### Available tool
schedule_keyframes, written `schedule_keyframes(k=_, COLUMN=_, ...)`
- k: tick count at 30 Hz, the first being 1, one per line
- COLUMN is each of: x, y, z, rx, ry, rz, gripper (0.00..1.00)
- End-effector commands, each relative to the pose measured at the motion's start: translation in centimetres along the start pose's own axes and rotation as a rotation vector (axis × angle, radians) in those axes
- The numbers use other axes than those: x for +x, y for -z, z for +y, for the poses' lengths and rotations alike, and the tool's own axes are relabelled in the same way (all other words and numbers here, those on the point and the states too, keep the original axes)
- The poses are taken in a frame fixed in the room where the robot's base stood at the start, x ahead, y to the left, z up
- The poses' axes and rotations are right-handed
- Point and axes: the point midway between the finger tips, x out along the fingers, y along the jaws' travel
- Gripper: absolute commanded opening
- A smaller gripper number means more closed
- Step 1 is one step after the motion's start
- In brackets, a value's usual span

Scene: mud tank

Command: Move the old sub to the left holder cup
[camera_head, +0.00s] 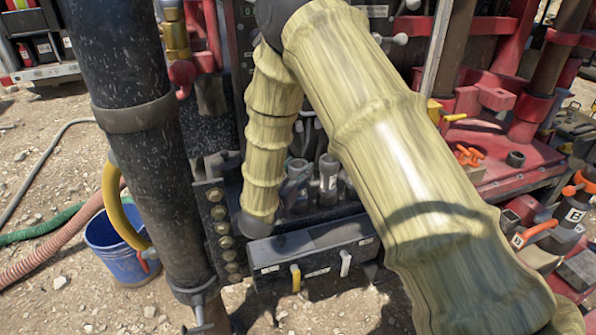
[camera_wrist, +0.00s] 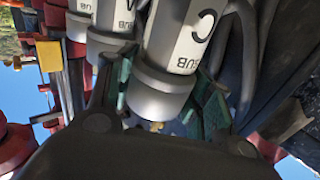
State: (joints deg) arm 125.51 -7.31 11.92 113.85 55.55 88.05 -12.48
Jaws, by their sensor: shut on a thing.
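In the wrist view, a sub lettered C (camera_wrist: 180,45), white with a grey metal lower end, stands between the fingers of my gripper (camera_wrist: 165,112). The gripper is shut on it, with green pads on both sides. The label reads upside down. Two more white and grey subs, one here (camera_wrist: 113,20) and one behind it (camera_wrist: 90,28), are to the left. In the head view, two grey subs, one at left (camera_head: 297,185) and one at right (camera_head: 328,182), stand beside my sleeved arm. I cannot tell which is C. The gripper's fingers and left holder cup cannot be made out there.
A dark box (camera_head: 315,250) with a yellow and a white handle is below the subs. A thick black pipe (camera_head: 140,140) stands at left, near a blue bucket (camera_head: 118,250). Red machinery (camera_head: 515,165) and orange-handled tools (camera_head: 540,230) are at right. My arm covers much of the middle.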

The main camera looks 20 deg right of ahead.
Motion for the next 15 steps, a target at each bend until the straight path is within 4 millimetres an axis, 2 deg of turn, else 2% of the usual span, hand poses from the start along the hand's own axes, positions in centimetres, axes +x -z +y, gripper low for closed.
schedule_keyframes(k=13, x=0.02, y=-0.18, z=-0.02, rx=0.0, ry=0.0, rz=0.001, gripper=0.0)
schedule_keyframes(k=14, x=0.01, y=-0.2, z=-0.02, rx=0.0, ry=0.0, rz=0.001, gripper=0.54)
schedule_keyframes(k=15, x=0.01, y=-0.21, z=-0.01, rx=0.0, ry=0.0, rz=0.001, gripper=0.62)
